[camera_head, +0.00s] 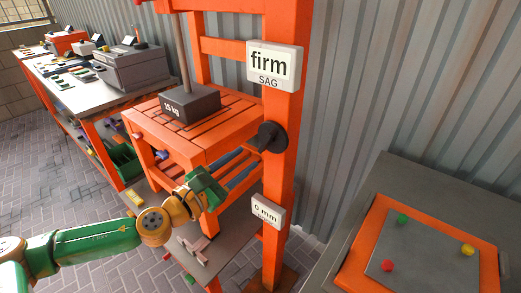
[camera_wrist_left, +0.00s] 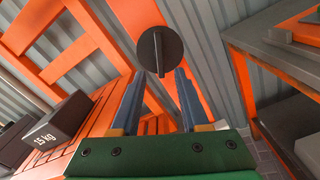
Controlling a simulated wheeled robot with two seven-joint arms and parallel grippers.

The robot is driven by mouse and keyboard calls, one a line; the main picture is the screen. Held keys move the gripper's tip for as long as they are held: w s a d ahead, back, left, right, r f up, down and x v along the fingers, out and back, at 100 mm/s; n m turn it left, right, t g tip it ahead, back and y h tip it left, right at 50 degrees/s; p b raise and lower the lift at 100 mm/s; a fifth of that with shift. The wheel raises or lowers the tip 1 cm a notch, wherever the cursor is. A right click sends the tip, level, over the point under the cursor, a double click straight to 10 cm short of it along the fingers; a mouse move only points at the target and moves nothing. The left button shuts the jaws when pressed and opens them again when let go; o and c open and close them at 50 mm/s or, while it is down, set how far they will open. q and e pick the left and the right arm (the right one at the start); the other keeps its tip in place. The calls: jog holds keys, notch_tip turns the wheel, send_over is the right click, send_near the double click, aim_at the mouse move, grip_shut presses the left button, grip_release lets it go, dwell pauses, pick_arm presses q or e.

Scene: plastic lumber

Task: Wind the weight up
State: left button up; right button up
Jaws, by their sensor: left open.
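The dark grey weight marked "15 kg" (camera_head: 190,106) rests on the orange slatted platform (camera_head: 228,122), with a grey rod (camera_head: 182,50) rising from it. It also shows at the left of the left wrist view (camera_wrist_left: 58,127). A black round knob (camera_head: 272,137) sits on the orange post (camera_head: 281,185); the left wrist view shows it as a disc with a raised bar (camera_wrist_left: 160,48). My left gripper (camera_head: 251,160) is open and empty, its two blue fingers pointing at the knob. In the wrist view the fingertips (camera_wrist_left: 160,73) lie either side of the knob's lower part; contact cannot be told. My right gripper is out of view.
A "firm SAG" sign (camera_head: 273,66) and a "0 mm" sign (camera_head: 267,212) are on the post. A grey bench with an orange-framed panel and coloured knobs (camera_head: 425,245) stands at right. A cluttered workbench (camera_head: 100,85) stands at back left, before a corrugated wall.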

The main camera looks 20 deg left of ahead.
aim_at(263, 145)
pick_arm(q)
jog(key=p+x, duration=0.2)
jog(key=x, duration=0.4)
jog(key=shift+r, duration=0.1)
jog(key=shift+w+d, duration=0.15)
jog(key=shift+w, duration=0.4)
grip_shut()
